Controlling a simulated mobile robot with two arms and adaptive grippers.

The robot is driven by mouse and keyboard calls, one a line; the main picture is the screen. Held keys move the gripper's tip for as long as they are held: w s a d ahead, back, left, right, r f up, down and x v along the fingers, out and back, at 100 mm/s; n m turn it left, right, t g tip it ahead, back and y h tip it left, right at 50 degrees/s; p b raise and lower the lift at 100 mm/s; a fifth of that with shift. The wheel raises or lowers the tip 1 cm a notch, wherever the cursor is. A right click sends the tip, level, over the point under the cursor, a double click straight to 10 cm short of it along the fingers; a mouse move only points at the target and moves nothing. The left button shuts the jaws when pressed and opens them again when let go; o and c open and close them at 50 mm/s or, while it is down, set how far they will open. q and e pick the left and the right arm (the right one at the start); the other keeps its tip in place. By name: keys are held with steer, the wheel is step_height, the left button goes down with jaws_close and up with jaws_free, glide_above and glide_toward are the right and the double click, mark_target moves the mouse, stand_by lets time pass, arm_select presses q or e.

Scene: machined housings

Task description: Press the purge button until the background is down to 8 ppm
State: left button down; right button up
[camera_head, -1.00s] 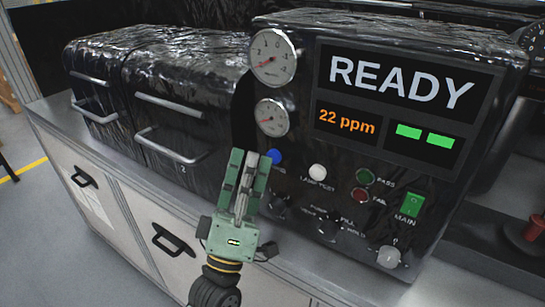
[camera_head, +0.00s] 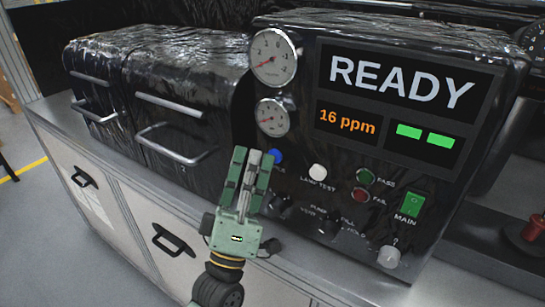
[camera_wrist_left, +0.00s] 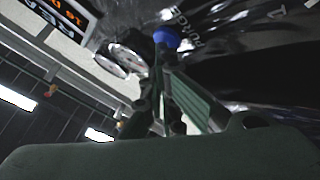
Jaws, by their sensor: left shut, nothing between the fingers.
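The blue purge button (camera_head: 276,156) is on the lower left of the black machine's front panel (camera_head: 300,150). It also shows in the left wrist view (camera_wrist_left: 167,37), with the word PURGE beside it. My left gripper (camera_head: 255,156) is shut and empty. Its fingertips are at the button and cover part of its left side; in the wrist view they reach up to the button, and I cannot tell whether they touch it. The orange readout (camera_head: 347,122) says 16 ppm. The large display (camera_head: 400,84) says READY. My right gripper is not in view.
Two gauges (camera_head: 272,56) sit above the button. A white lamp test button (camera_head: 318,172), green and red lamps, knobs and a green main switch (camera_head: 409,204) lie to its right. Black drawer units (camera_head: 170,105) with metal handles stand at the left on the bench.

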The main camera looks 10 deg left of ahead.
arm_select(q)
steer(key=shift+s, duration=0.1)
steer(key=shift+s+a, duration=0.25)
steer(key=shift+s, duration=0.45)
steer(key=s, duration=0.1)
steer(key=s+a, duration=0.1)
steer(key=s, duration=0.2)
steer(key=shift+s+a+p, duration=0.3)
steer(key=shift+s+a, duration=0.05)
